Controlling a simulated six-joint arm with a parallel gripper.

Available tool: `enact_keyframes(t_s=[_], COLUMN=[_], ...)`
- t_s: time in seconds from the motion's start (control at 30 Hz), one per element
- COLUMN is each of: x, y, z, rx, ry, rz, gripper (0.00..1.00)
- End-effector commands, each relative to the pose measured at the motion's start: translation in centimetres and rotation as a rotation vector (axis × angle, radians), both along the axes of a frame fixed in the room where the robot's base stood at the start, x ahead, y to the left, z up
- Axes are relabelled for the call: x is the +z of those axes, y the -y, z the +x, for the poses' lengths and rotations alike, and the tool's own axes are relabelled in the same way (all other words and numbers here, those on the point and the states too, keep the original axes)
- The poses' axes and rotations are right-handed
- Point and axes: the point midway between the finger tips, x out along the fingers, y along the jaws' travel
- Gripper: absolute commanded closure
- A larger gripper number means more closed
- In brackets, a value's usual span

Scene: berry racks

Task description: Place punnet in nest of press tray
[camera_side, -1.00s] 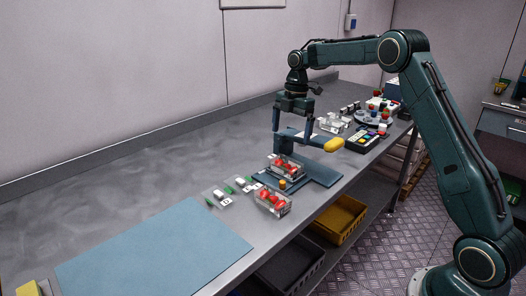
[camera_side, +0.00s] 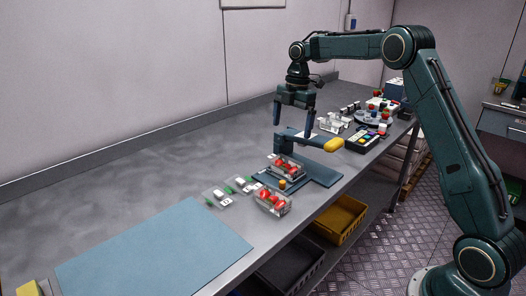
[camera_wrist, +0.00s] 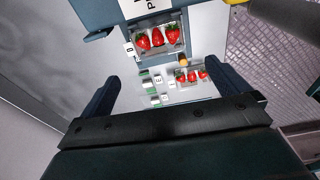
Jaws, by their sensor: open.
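A clear punnet of red strawberries (camera_side: 287,166) sits on the blue press tray (camera_side: 321,170), beneath the press arm; in the wrist view the punnet (camera_wrist: 160,38) lies inside the tray's blue-grey surround and looks level. Whether it is fully seated in the nest is too small to tell. A second strawberry punnet (camera_side: 272,203) stands in front of the tray on the bench; it also shows in the wrist view (camera_wrist: 191,75). My gripper (camera_side: 293,122) is open and empty, above and behind the press, apart from both punnets. Its fingers (camera_wrist: 165,80) frame the lower wrist view.
The press's yellow handle (camera_side: 334,146) sticks out to the right. Small white and green label pieces (camera_side: 228,191) lie left of the front punnet. A blue mat (camera_side: 155,250) lies bare at front left. Other containers and a black tray (camera_side: 362,140) stand behind.

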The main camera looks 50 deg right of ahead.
Motion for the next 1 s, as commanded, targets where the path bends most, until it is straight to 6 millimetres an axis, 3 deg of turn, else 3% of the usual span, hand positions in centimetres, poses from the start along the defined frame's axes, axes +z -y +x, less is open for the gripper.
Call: enact_keyframes(t_s=[0.17, 0.37, 0.7, 1.0], x=[2.4, 6.0, 10.5, 12.3], y=[-1.7, -4.6, -9.1, -12.1], z=[-1.3, -4.3, -11.2, -18.2], rx=[-0.089, -0.257, -0.575, -0.85], ry=[0.021, 0.054, 0.119, 0.176], rz=[-0.006, -0.008, 0.011, 0.056], gripper=[0.0, 0.0, 0.0, 0.0])
